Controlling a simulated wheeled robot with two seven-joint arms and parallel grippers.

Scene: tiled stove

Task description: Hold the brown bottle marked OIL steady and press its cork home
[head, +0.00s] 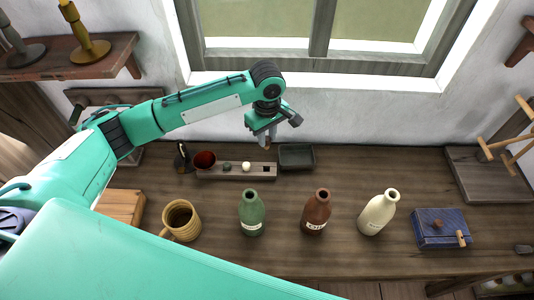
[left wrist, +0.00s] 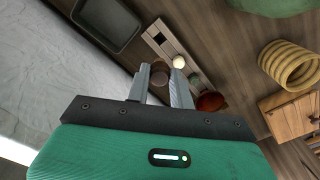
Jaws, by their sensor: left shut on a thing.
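The brown bottle (head: 316,212) stands upright on the table, its pale label facing me and its mouth open with no cork in it. My left gripper (head: 266,141) is above the back of the table, behind and left of the bottle. It is shut on a small brown thing, which looks like the cork (head: 267,146). In the left wrist view the brown cork (left wrist: 160,74) shows between the fingertips (left wrist: 161,76), partly hidden by them. My right gripper is not in view.
A green bottle (head: 252,213) and a cream bottle (head: 378,212) flank the brown one. Behind are a wooden rack (head: 210,173) with small stoppers, a reddish cup (head: 204,160) and a dark tray (head: 297,157). A mug (head: 181,220) stands left, a blue box (head: 441,230) right.

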